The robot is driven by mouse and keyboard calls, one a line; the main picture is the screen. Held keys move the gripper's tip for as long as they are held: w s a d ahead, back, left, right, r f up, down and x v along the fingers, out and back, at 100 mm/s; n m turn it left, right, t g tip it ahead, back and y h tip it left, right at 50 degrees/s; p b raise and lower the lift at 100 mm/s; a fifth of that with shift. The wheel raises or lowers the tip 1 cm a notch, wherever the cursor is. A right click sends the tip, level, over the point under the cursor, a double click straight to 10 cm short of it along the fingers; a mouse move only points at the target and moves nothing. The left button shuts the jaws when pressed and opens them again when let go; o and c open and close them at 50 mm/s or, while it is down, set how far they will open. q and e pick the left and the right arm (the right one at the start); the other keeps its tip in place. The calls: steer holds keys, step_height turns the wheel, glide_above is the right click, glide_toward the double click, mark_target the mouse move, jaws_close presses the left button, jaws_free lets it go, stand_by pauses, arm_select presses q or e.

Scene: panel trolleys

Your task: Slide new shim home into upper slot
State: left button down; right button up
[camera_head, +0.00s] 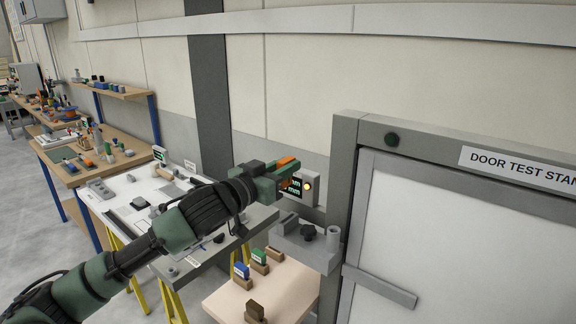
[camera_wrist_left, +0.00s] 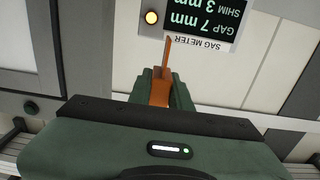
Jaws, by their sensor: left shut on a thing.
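My left gripper (camera_head: 288,171) reaches in from the left and is shut on a thin orange shim (camera_head: 288,161). In the left wrist view the orange shim (camera_wrist_left: 163,85) stands between the green fingers, its narrow tip pointing up at the sag meter (camera_wrist_left: 205,18). The sag meter (camera_head: 306,188) is on the wall behind the gripper. Its display reads GAP 7 mm, SHIM 3 mm, upside down in the wrist view, and its lamp glows amber. I cannot make out the upper slot in either view. My right gripper is not in view.
The door test stand (camera_head: 352,160) stands to the right. A grey bracket (camera_head: 310,250) with a black knob sits below the gripper. A pale board (camera_head: 222,299) below holds blue, green and brown pieces in wooden blocks. A bench (camera_head: 118,157) is at left.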

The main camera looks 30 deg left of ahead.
mark_target(287, 186)
arm_select(q)
steer(key=shift+w+p, duration=0.25)
steer(key=shift+p, duration=0.05)
step_height(287, 186, down, 4)
steer(key=b, duration=0.2)
steer(key=shift+w+r+b, duration=0.1)
steer(key=shift+r+b, duration=0.05)
steer(key=shift+b, duration=0.15)
steer(key=shift+f, duration=0.4)
steer(key=shift+f+b, duration=1)
steer(key=shift+f, duration=0.8)
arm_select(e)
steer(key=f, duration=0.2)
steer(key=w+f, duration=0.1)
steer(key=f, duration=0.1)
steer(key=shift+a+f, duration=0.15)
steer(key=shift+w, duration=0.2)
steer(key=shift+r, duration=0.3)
arm_select(q)
steer(key=shift+f, duration=0.5)
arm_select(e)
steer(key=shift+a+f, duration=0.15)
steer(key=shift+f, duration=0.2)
